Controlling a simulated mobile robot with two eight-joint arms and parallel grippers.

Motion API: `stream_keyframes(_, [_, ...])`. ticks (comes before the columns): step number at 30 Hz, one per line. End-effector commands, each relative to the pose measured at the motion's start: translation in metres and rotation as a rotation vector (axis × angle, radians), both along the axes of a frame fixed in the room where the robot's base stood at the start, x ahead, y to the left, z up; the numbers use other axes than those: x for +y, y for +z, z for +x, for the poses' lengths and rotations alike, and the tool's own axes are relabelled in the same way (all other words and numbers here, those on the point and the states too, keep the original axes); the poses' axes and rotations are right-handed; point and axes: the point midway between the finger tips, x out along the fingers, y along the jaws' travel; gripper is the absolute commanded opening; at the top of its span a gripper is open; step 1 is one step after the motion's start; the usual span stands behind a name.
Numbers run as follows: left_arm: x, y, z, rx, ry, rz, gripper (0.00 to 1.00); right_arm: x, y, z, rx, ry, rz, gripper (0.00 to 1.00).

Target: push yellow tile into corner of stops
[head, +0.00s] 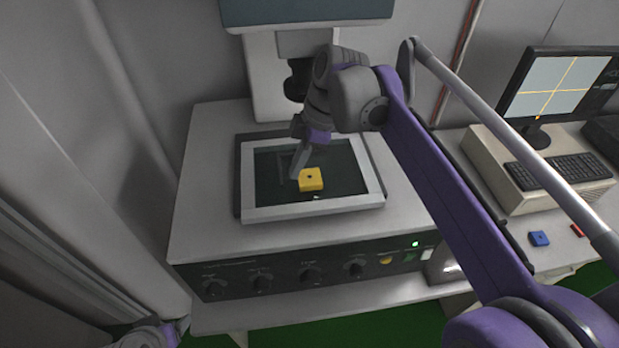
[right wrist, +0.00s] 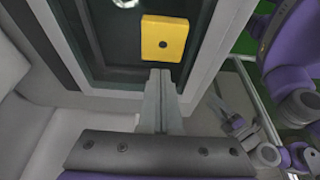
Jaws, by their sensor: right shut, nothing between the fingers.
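The yellow tile (head: 315,183), square with a dark hole in its middle, lies on the dark plate (head: 345,162) inside a pale frame (head: 315,210). My right gripper (head: 295,176) is shut and empty, with its fingertips low beside the tile's left side in the head view. In the right wrist view the tile (right wrist: 175,35) is just beyond the closed fingertips (right wrist: 160,72). I cannot tell whether they touch. No separate stops can be made out clearly. Only a small part of my left arm shows at the bottom left, without its gripper.
The framed plate sits on a grey machine (head: 205,220) with front knobs and a column (head: 262,75) behind. A monitor (head: 555,90), keyboard (head: 555,173), blue block (head: 539,238) and red block (head: 577,230) stand on the right. My right arm spans the space between.

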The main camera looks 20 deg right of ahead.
Motion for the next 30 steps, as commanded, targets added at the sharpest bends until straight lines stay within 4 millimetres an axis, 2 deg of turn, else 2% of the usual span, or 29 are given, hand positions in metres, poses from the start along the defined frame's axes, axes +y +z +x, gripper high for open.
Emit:
stream_keyframes(17, [0.0,0.0,0.0,0.0,0.0,0.0,0.72,-0.002,0.0,0.0,0.0,-0.001,0.0,0.0])
stream_keyframes(30, [0.0,0.005,0.002,-0.004,0.0,0.0,0.72,-0.051,0.0,-0.012,0.0,-0.004,0.0,0.0])
